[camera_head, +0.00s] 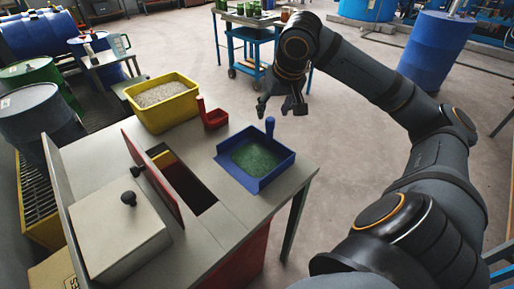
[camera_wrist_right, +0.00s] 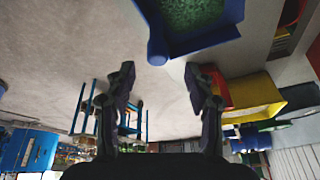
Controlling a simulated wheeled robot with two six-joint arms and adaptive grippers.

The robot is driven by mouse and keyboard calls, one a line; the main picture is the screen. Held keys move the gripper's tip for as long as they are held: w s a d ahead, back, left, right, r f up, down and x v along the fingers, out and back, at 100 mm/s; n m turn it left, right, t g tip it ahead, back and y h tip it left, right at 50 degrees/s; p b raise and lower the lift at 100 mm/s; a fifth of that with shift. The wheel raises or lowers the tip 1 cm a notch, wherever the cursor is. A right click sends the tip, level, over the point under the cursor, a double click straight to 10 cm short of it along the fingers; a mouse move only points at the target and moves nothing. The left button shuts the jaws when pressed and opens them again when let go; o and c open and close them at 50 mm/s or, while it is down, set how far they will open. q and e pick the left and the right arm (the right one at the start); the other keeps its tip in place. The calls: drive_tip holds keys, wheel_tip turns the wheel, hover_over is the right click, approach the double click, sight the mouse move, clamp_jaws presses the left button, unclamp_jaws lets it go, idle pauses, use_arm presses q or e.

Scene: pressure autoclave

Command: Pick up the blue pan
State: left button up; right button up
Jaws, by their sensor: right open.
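The blue pan (camera_head: 236,181) sits on the grey table, filled with green granules (camera_head: 254,159). Its short blue handle (camera_head: 270,126) stands up at the far side. My right gripper (camera_head: 281,110) is open and empty, above and beyond the handle and apart from it. In the right wrist view the pan (camera_wrist_right: 222,33) is at the top, with the handle (camera_wrist_right: 157,50) pointing down between and beyond the two open fingers (camera_wrist_right: 158,82). My left gripper is not in view.
A red scoop (camera_head: 213,118) and a yellow tub (camera_head: 163,105) of pale granules stand left of the pan. A raised red lid (camera_head: 152,180) stands by an opening in the table (camera_head: 225,233).

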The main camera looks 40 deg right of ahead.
sight(271, 120)
drive_tip(key=shift+w+f, duration=0.6)
drive_tip(key=shift+f, duration=0.25)
drive_tip(key=shift+d+f+b, duration=0.2)
drive_tip(key=shift+f+b, duration=0.35)
drive_tip(key=shift+f, duration=0.05)
drive_tip(key=shift+d+f+b, duration=0.15)
drive_tip(key=shift+f+b, duration=0.35)
drive_tip(key=shift+f, duration=0.1)
drive_tip(key=shift+x, duration=1.1)
drive_tip(key=shift+w+d+f, duration=0.15)
drive_tip(key=shift+w+f, duration=0.1)
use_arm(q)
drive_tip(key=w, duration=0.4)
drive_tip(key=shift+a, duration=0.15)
use_arm(e)
clamp_jaws()
